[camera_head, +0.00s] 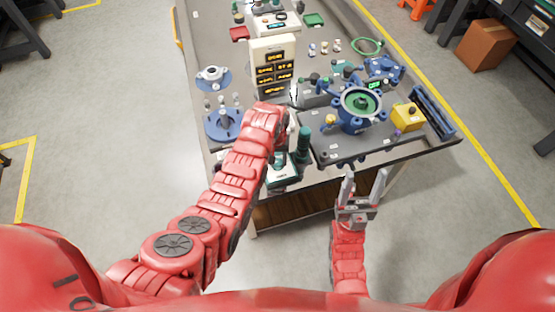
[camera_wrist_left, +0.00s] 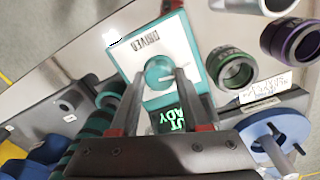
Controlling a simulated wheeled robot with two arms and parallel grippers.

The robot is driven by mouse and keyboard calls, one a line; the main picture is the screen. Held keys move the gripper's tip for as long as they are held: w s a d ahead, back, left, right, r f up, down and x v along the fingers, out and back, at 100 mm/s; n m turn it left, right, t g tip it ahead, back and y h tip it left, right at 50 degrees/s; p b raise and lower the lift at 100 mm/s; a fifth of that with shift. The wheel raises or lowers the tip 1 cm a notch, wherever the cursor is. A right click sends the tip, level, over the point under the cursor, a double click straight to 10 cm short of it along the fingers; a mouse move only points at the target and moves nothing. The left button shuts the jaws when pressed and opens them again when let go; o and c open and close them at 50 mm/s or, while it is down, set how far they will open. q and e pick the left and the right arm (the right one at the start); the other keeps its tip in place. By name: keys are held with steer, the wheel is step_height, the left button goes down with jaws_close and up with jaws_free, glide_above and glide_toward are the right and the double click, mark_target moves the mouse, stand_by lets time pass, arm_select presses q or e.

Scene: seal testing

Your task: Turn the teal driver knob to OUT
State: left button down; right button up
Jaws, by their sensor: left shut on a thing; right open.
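The driver is a teal box with a pale top (camera_wrist_left: 186,40) marked DRIVER in the left wrist view. Its round teal knob (camera_wrist_left: 158,71) sits between the fingers of my left gripper (camera_wrist_left: 159,80), which is shut on it. A small display (camera_wrist_left: 170,120) with green text shows below the knob, partly covered; "UT" and "ADY" can be read. In the head view the driver (camera_head: 283,179) is at the table's near edge, partly under my left wrist. The knob's pointer direction cannot be made out. My right gripper (camera_head: 365,178) is open and empty, in front of the table edge.
A dark green cylinder (camera_head: 304,141) stands close right of the driver. A blue flanged part (camera_head: 223,125) is to the left and a cream display tower (camera_head: 273,66) behind. A blue fixture with a green centre (camera_head: 362,103) and a yellow box (camera_head: 407,117) are to the right.

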mark_target(278, 161)
arm_select(q)
steer(key=shift+c, duration=1.9)
jaws_free()
steer(key=shift+w+r, duration=0.1)
steer(key=shift+r, duration=0.35)
step_height(278, 161, up, 4)
steer(key=shift+a+f+b, duration=0.1)
steer(key=shift+f+b, duration=0.05)
steer(key=shift+b, duration=0.85)
step_height(278, 161, up, 2)
steer(key=shift+r+p, duration=0.25)
steer(key=shift+p, duration=0.15)
step_height(278, 161, up, 10)
steer(key=p, duration=1)
steer(key=shift+a+r, duration=0.15)
steer(key=shift+a, duration=0.15)
